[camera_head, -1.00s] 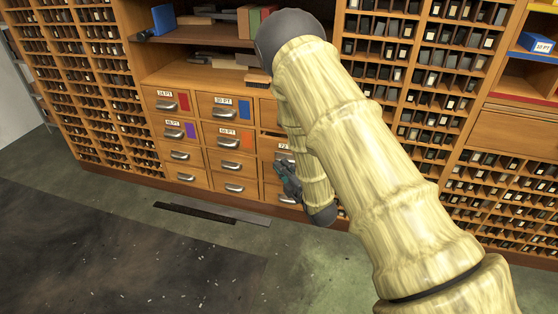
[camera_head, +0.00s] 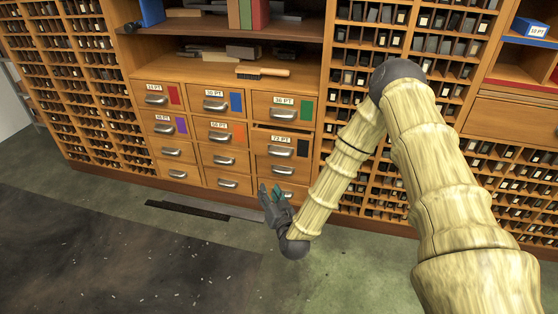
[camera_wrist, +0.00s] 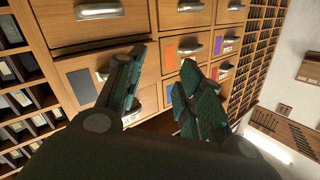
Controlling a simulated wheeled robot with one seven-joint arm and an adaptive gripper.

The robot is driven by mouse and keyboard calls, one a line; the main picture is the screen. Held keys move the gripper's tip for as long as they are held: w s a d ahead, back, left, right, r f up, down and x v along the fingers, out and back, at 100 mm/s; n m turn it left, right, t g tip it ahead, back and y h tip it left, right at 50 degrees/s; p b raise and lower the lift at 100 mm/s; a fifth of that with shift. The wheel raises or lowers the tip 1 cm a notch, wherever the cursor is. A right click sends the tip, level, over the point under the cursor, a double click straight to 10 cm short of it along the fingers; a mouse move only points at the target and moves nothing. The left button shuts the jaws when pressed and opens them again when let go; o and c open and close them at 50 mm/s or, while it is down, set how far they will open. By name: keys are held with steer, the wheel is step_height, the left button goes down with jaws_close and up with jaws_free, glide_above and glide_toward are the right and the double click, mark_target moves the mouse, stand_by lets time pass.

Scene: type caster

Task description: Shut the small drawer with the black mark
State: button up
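The small drawer with the black mark (camera_head: 283,148), labelled 72 PT, is in the right column of the drawer block, second row from the top. It stands out a little from the front, with a dark gap along its top edge. In the wrist view, which is upside down, the same drawer (camera_wrist: 82,88) shows at left with its dark mark and metal handle. My gripper (camera_head: 270,190) is in front of and below this drawer, near the lower drawers. In the wrist view its two fingers (camera_wrist: 160,60) are apart with nothing between them. No contact with the drawer can be made out.
Other small drawers with coloured marks (camera_head: 218,133) surround it and look closed. A wooden-handled brush (camera_head: 262,72) lies on the shelf above. Sorting cases (camera_head: 375,110) flank the block. Dark flat strips (camera_head: 190,209) lie on the floor in front.

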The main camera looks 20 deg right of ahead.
steer(key=d+m+h, duration=0.1)
steer(key=m, duration=0.4)
steer(key=m+h+b, duration=0.2)
steer(key=m, duration=0.9)
glide_toward(279, 155)
steer(key=w+b, duration=0.1)
steer(key=w, duration=0.2)
steer(key=w+d+b, duration=0.1)
steer(key=w, duration=0.2)
steer(key=w+b, duration=0.2)
steer(key=w, duration=0.1)
steer(key=shift+d+f, duration=0.25)
steer(key=shift+f, duration=0.1)
steer(key=shift+c, duration=0.2)
jaws_close()
